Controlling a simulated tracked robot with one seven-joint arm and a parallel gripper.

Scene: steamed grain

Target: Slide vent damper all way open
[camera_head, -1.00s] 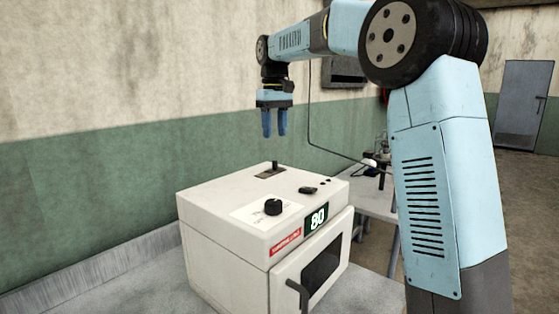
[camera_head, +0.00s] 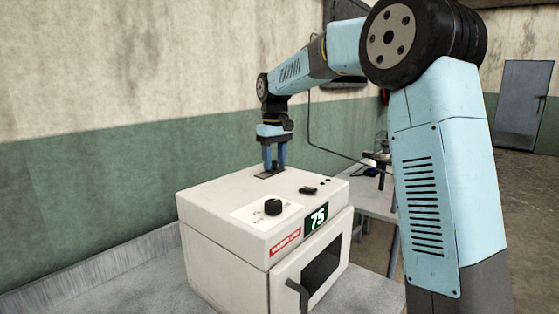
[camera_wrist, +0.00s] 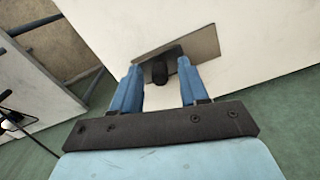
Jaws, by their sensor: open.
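The vent damper is a small dark upright knob (camera_wrist: 159,73) in a slot plate on top of the white oven. The slot plate (camera_wrist: 203,44) shows in the wrist view, with a darker part on its left and a lighter grey part on its right. My gripper (camera_head: 274,168) points down over the plate with its blue fingertips close to the oven top. In the wrist view my gripper (camera_wrist: 158,78) is open, with one finger on each side of the knob and a gap to both.
The white oven (camera_head: 225,216) stands on a grey bench against the wall. Its top also carries a black dial (camera_head: 273,207) and a small black switch (camera_head: 308,190). The front display (camera_head: 317,217) reads 75. A side table (camera_head: 372,207) stands at the right.

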